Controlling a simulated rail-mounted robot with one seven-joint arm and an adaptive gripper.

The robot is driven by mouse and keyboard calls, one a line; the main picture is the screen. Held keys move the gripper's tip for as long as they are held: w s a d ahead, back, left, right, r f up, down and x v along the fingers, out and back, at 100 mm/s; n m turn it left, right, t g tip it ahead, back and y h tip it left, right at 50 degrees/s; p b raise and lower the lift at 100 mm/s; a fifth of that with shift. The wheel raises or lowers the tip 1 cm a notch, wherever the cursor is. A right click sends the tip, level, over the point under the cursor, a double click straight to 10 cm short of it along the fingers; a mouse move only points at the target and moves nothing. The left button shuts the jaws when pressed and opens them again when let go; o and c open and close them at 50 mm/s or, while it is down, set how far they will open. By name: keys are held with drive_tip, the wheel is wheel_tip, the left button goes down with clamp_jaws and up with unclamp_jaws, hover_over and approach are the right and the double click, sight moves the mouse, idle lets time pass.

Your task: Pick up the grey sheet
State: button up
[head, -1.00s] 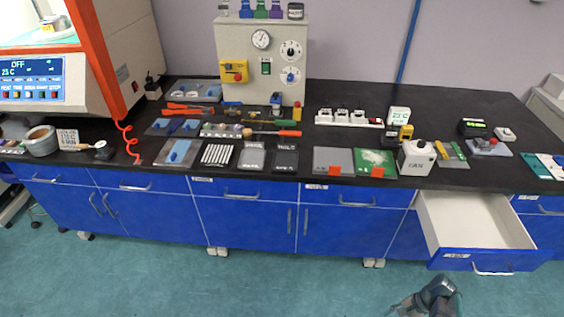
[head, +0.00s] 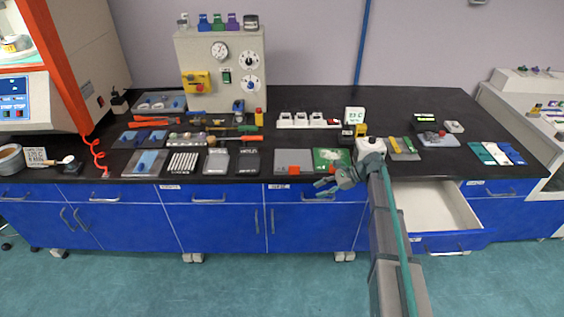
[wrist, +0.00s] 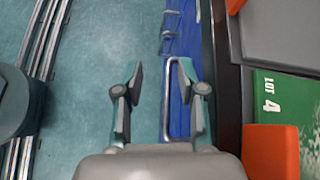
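The grey sheet (head: 292,158) lies flat on the black bench near its front edge, with an orange tab at its front right corner. In the wrist view the grey sheet (wrist: 285,35) shows at the upper right, partly cut off by the frame. My gripper (head: 322,187) is in front of the bench edge, to the right of and nearer than the grey sheet. In the wrist view my gripper (wrist: 160,78) is open, with nothing between its fingers but floor and a drawer handle behind.
A green sheet (head: 332,158) marked LOT 4 in the wrist view lies right of the grey sheet, with its own orange tab (wrist: 270,150). Dark plates (head: 246,162) lie to the left. A white container (head: 370,148) stands behind my wrist. An open drawer (head: 440,210) juts out at right.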

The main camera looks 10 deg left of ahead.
sight(294, 166)
drive_tip(key=w+r, duration=0.2)
drive_tip(key=r, duration=0.1)
drive_tip(key=w+a+r+m+y, duration=0.1)
drive_tip(key=w+r, duration=0.1)
drive_tip(key=r, duration=0.1)
drive_tip(key=w+r+y, duration=0.1)
drive_tip(key=w+r, duration=0.1)
drive_tip(key=r, duration=0.1)
drive_tip(key=shift+w+a+m, duration=0.35)
drive_tip(key=shift+w+m, duration=0.05)
drive_tip(key=shift+w+a+r, duration=0.1)
drive_tip(key=shift+a+r, duration=0.05)
drive_tip(key=shift+r, duration=0.15)
drive_tip(key=shift+a+y, duration=0.3)
drive_tip(key=p+x, duration=0.1)
drive_tip(key=x, duration=0.3)
drive_tip(key=shift+a+f, duration=0.15)
drive_tip(key=shift+f, duration=0.05)
drive_tip(key=shift+f+p+x, duration=0.2)
drive_tip(key=shift+p+x, duration=1.15)
drive_tip(key=shift+x, duration=1.45)
clamp_jaws()
